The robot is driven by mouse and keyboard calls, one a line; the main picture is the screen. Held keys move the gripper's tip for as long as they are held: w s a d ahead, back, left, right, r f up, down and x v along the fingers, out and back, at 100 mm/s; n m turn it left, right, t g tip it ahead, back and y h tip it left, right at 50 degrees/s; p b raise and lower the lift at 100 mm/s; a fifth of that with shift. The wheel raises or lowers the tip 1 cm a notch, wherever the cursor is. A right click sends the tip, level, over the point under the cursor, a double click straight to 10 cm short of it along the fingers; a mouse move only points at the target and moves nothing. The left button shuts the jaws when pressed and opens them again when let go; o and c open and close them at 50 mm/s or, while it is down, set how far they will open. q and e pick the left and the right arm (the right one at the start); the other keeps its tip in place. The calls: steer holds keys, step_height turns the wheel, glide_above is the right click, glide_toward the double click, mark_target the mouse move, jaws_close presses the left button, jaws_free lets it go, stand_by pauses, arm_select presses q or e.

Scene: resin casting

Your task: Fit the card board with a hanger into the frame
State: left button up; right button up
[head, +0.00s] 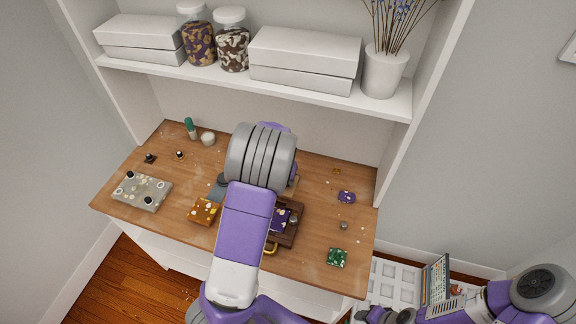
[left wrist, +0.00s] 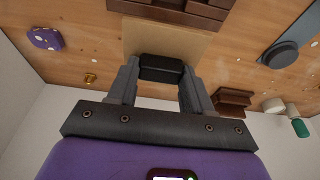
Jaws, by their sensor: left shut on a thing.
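The tan card board (left wrist: 165,38) lies flat at or just above the table in the left wrist view. A black block (left wrist: 160,68), apparently its hanger, sits at the board's edge between my left gripper's fingers (left wrist: 160,82), which are shut on it. The dark brown frame (left wrist: 180,8) is partly cut off at the top of that view, with the board beside or slightly overlapping it. In the head view the frame (head: 290,237) holds a purple piece and is partly hidden by my left arm. My left gripper is hidden there.
A grey tray (head: 141,192), an orange block (head: 203,211), a purple block (head: 346,197) and a green block (head: 337,257) lie on the wooden table (head: 310,260). A brown wooden piece (left wrist: 232,99) stands near the gripper. The shelf (head: 215,79) overhangs the back.

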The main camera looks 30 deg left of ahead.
arm_select(q)
steer(key=s+d+r+p, duration=0.2)
steer(key=s+r+p, duration=0.1)
steer(key=s+p, duration=0.55)
steer(key=f+b, duration=0.1)
steer(key=f, duration=0.1)
steer(key=f+b, duration=0.1)
steer(key=f, duration=0.1)
steer(key=f+b, duration=0.2)
steer(key=shift+s, duration=0.4)
step_height(320, 180, down, 3)
steer(key=shift+s+d+b, duration=0.1)
steer(key=shift+b, duration=0.45)
steer(key=shift+f, duration=0.45)
steer(key=shift+f, duration=0.2)
steer(key=o, duration=1)
steer(key=shift+r, duration=0.1)
